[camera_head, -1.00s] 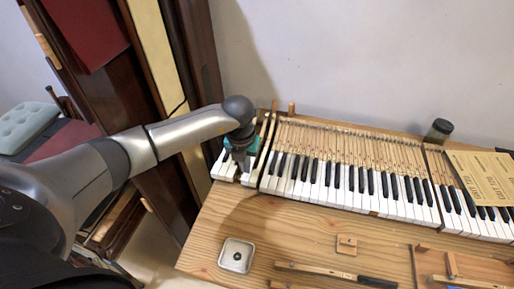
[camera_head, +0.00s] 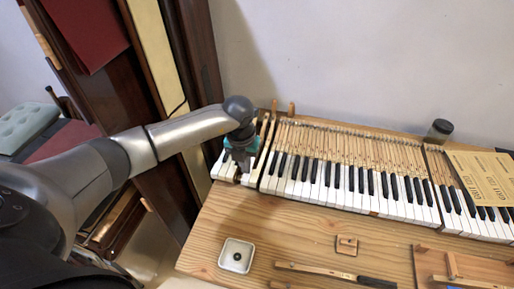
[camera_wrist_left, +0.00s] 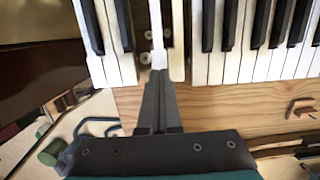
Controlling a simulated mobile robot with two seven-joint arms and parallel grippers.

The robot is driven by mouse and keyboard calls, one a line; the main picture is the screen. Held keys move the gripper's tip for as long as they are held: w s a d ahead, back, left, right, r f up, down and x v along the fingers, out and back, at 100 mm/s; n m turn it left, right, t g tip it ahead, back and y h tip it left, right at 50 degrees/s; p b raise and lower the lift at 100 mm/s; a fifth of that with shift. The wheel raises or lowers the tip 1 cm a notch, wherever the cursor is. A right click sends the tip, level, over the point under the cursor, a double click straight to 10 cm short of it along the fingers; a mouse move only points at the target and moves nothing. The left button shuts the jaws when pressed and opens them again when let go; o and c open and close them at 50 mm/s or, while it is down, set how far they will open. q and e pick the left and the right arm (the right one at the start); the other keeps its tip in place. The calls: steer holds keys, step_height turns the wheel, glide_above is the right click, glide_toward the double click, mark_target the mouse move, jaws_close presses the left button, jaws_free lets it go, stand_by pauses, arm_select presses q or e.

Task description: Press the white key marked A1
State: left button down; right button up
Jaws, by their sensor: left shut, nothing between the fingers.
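My left gripper (camera_head: 243,167) is over the front of the white keys at the far left end of the keyboard (camera_head: 333,180). In the left wrist view its fingers (camera_wrist_left: 158,76) are together with nothing between them. The tips are at the front end of a single white key (camera_wrist_left: 157,32), which has gaps on both sides. I cannot tell whether the tips touch or press it. No A1 marking is readable on any key. My right gripper is not in view.
A small metal dish (camera_head: 236,255), a wooden block (camera_head: 346,244) and a dark-handled tool (camera_head: 340,275) lie on the wooden bench. A dark jar (camera_head: 439,131) stands behind the keyboard. Tan printed sheets (camera_head: 481,176) cover part of the right-hand keys.

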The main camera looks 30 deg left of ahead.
arm_select(q)
steer(key=shift+f, duration=0.15)
stand_by(0.4)
steer(key=shift+f+b, duration=1)
steer(key=shift+f, duration=0.2)
steer(key=shift+r, duration=0.15)
steer(key=shift+r, duration=0.1)
step_height(320, 180, up, 9)
steer(key=p, duration=0.8)
steer(key=shift+s+f, duration=0.1)
steer(key=shift+f, duration=0.1)
